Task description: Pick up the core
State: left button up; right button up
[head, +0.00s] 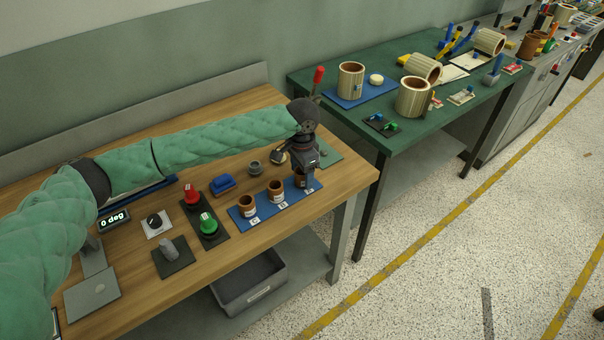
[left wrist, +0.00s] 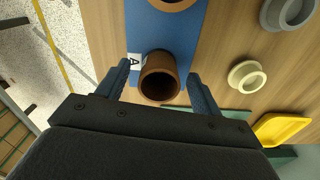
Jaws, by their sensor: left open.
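Several brown cup-like cores stand in a row on a blue mat (head: 238,220) with labels C, B and A. Core C (head: 247,206) and core B (head: 275,190) show clearly in the head view. Core A (left wrist: 160,82) is mostly hidden there by my left gripper (head: 302,172). In the left wrist view, my left gripper (left wrist: 158,75) is open, with one blue finger on each side of core A. I cannot tell whether the fingers touch it. Part of another core (left wrist: 172,4) shows at the top edge. My right gripper is not in view.
A blue block (head: 222,184), a red knob (head: 191,194), a green knob (head: 208,222) and a display reading 0 deg (head: 114,219) are on the wooden bench. A cream ring (left wrist: 246,77) and a yellow piece (left wrist: 283,128) lie beside core A. A grey bin (head: 250,290) sits below.

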pick_arm(q)
jog(key=shift+f, duration=0.25)
jog(key=shift+c, duration=0.3)
jog(key=c, duration=1)
jog(key=shift+r, duration=0.1)
